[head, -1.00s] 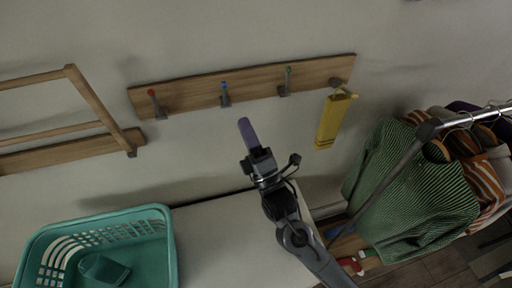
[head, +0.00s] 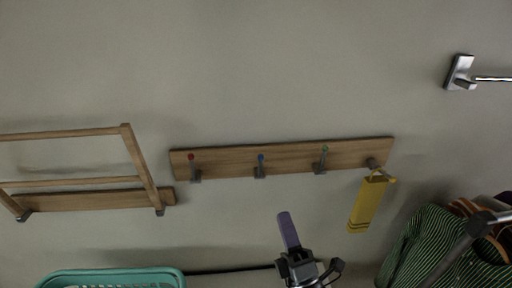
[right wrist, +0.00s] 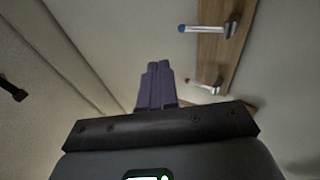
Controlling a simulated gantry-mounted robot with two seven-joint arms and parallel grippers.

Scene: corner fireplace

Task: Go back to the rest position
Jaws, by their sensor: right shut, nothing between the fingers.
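My right gripper (head: 288,232) is in the lower middle of the head view, below the wooden hook board (head: 225,161). Its purple fingers are together with nothing between them. They point up toward the wall. The closed fingers also show in the right wrist view (right wrist: 157,85), with part of the hook board (right wrist: 215,50) to their upper right. My left gripper is in neither view.
A yellow item (head: 366,205) hangs from the board's right end. A wooden rack (head: 143,165) is on the wall at left. A teal basket (head: 110,272) is at lower left. Striped clothes (head: 425,245) hang at lower right. A metal wall bracket (head: 459,73) is upper right.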

